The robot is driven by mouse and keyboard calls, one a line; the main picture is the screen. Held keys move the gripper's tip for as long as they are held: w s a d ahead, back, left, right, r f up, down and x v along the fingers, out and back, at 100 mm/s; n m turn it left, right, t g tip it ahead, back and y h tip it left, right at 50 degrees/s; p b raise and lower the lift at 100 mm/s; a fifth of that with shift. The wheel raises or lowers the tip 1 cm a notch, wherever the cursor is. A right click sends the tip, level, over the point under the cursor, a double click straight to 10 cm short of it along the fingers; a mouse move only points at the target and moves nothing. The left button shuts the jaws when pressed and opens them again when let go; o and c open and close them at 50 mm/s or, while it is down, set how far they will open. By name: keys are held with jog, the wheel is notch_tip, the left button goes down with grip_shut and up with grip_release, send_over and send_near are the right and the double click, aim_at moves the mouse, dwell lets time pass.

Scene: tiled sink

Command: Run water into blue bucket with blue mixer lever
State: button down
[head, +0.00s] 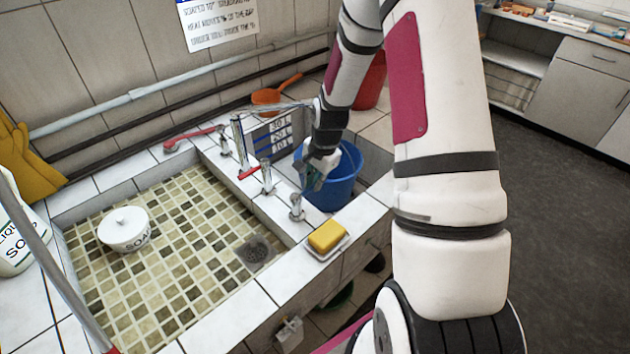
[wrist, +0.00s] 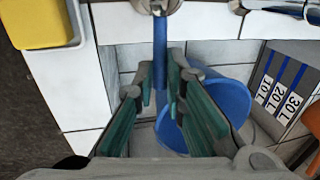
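The blue bucket (head: 342,188) stands in the small right-hand basin. In the wrist view the bucket (wrist: 226,92) lies beyond and right of my fingers. The blue mixer lever (wrist: 160,48) hangs from a chrome fitting (wrist: 157,5) and runs down between my two fingertips. My gripper (head: 310,182) is low over the bucket's near-left side, beside the chrome tap fitting (head: 297,206). In the wrist view my gripper (wrist: 158,78) has its green-padded fingers parted, one on each side of the lever. Contact is not clear. In the head view my gripper hides the lever.
A tap with a red lever (head: 250,173) stands on the divider. A yellow sponge (head: 327,235) lies on a dish at the front edge. The tiled left basin (head: 185,225) holds a white soap pot (head: 124,230). A red bucket (head: 371,80) stands behind my arm.

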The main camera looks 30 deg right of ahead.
jog(key=shift+s, duration=0.1)
jog(key=shift+s+m, duration=0.5)
jog(key=shift+m, duration=0.6)
jog(key=c, duration=1.7)
grip_release()
jog(key=shift+o, duration=0.2)
notch_tip(320, 180, up, 12)
jog(key=s, duration=0.2)
jog(key=shift+s+f, duration=0.15)
jog(key=shift+s, duration=0.05)
